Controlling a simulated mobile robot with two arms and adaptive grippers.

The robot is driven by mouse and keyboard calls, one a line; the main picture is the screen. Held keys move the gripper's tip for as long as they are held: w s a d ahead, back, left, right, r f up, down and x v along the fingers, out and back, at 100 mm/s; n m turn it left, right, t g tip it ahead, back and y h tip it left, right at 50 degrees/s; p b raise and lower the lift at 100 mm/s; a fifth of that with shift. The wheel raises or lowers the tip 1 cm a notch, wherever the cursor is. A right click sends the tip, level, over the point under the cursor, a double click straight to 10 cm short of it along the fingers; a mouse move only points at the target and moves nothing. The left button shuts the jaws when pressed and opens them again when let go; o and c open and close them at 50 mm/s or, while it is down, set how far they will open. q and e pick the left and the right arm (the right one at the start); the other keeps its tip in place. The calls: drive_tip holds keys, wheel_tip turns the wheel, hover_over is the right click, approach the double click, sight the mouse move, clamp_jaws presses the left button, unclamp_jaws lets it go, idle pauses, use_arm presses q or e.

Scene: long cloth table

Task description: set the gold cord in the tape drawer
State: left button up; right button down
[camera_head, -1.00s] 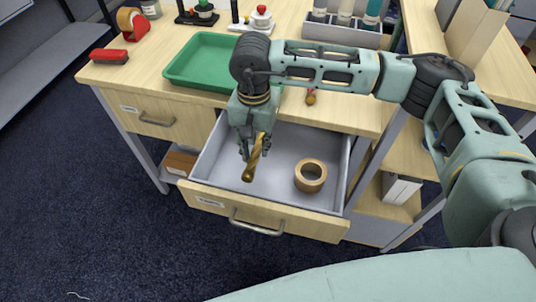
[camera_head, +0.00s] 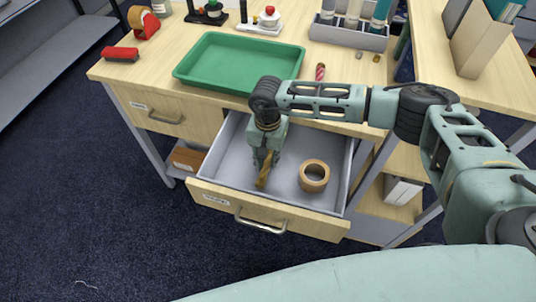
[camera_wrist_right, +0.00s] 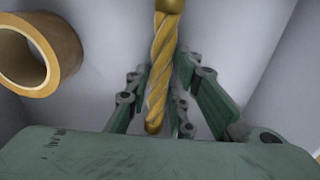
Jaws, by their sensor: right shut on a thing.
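My right gripper (camera_head: 265,158) is shut on the gold cord (camera_head: 263,175), a twisted rod-like piece. It holds the cord inside the open drawer (camera_head: 224,168), at the left of its middle. In the right wrist view the cord (camera_wrist_right: 161,70) runs between the fingers (camera_wrist_right: 158,108), its far end toward the top edge. I cannot tell whether the cord touches the drawer floor. A roll of tan tape (camera_head: 314,176) lies in the drawer to the right of the cord; it also shows in the right wrist view (camera_wrist_right: 62,42). My left gripper is not in view.
A green tray (camera_head: 240,62) stands on the table above the drawer. A red-and-white striped piece (camera_head: 320,72) lies beside it. A red brush (camera_head: 120,54) and tape dispenser (camera_head: 145,22) are at the left. A closed drawer (camera_head: 168,116) is left of the open one.

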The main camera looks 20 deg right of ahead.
sight(268, 159)
drive_tip(key=shift+f, duration=0.1)
drive_tip(key=c, duration=1.5)
unclamp_jaws()
drive_tip(key=shift+c, duration=0.2)
drive_tip(key=shift+r, duration=0.6)
wheel_tip(268, 159, up, 11)
drive_tip(key=b, duration=0.2)
